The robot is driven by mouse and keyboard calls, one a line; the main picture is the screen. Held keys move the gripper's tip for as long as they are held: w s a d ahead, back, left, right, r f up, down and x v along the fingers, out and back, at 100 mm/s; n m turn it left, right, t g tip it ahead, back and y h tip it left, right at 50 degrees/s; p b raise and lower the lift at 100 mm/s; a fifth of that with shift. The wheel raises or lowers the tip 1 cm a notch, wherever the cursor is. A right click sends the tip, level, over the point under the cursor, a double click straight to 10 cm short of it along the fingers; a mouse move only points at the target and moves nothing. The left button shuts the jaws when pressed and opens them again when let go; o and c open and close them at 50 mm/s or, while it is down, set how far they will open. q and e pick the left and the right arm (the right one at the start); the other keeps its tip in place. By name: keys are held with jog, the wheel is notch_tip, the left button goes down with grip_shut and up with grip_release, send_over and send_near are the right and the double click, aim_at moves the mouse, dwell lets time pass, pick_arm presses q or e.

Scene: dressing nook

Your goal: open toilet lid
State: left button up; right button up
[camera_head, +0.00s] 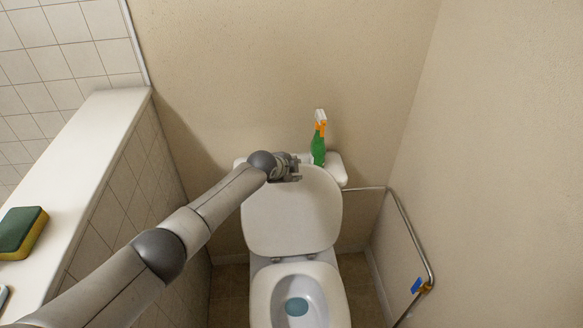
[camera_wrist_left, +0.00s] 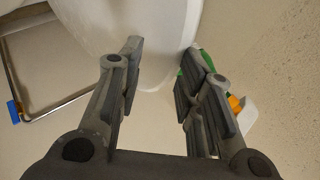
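The toilet lid (camera_head: 292,212) stands raised, leaning back toward the white tank (camera_head: 336,170). Below it the seat (camera_head: 262,300) lies on the bowl, and bluish water (camera_head: 296,307) shows inside. My left gripper (camera_head: 292,170) is at the top edge of the lid, in front of the tank. In the left wrist view my left gripper (camera_wrist_left: 162,52) has its fingers apart, with nothing held between them. A white rounded surface (camera_wrist_left: 130,22) lies beyond the fingertips; I cannot tell whether it is lid or tank, or whether they touch. My right gripper is not in view.
A green spray bottle (camera_head: 318,145) stands on the tank, close to my left gripper. A metal rail (camera_head: 412,232) with a blue tag (camera_head: 416,285) is on the right. A tiled ledge (camera_head: 85,150) on the left holds a sponge (camera_head: 20,232).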

pick_arm(q)
jog(key=v, duration=1.1)
jog(key=shift+a+r, duration=0.2)
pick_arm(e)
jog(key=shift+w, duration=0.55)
pick_arm(q)
jog(key=shift+s, duration=0.15)
